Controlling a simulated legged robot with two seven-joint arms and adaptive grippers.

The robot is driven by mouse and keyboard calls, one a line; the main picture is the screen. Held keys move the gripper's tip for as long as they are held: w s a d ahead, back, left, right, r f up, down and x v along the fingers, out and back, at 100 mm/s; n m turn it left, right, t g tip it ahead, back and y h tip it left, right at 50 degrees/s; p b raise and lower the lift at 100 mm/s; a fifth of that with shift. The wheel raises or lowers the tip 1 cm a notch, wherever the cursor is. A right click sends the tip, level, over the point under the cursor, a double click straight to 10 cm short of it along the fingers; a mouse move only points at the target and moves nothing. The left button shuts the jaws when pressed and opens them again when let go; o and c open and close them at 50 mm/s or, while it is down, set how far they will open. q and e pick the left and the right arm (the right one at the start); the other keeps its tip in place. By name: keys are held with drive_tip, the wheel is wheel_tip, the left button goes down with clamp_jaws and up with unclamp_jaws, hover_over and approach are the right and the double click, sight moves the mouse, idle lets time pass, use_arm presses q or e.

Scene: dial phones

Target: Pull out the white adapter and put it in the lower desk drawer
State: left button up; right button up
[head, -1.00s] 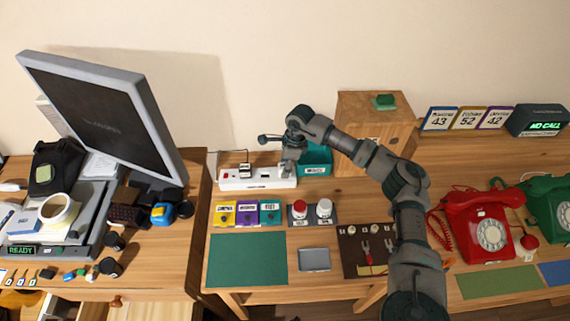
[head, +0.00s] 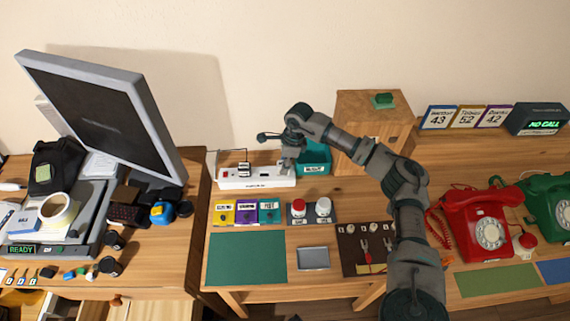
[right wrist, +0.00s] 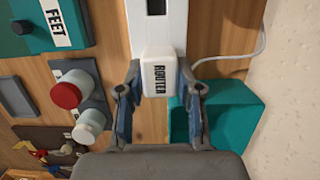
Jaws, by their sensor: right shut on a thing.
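The white adapter (right wrist: 158,82), labelled ROUTER, is between the two fingers of my right gripper (right wrist: 160,95) in the right wrist view. The gripper is shut on it. The adapter overlaps the white power strip (right wrist: 158,35); I cannot tell whether its pins are still seated. In the head view the right gripper (head: 288,164) is at the right end of the power strip (head: 235,180), and hides the adapter. A desk drawer front with a round wooden knob (head: 116,301) shows at the bottom left. My left gripper is not clearly in view.
A teal bin (head: 316,157) stands just right of the gripper. Another plug (head: 244,169) sits on the strip. Labelled boxes (head: 246,211) and red and white knobs (head: 299,207) stand in front. The monitor (head: 105,115) rises at left; a green mat (head: 246,259) is bare.

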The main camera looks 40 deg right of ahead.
drive_tip(key=shift+r+p, duration=0.5)
drive_tip(key=shift+r, duration=0.4)
drive_tip(key=shift+r, duration=0.15)
drive_tip(key=shift+r+p, duration=1.5)
drive_tip(key=shift+r, duration=0.5)
drive_tip(key=shift+f, duration=0.15)
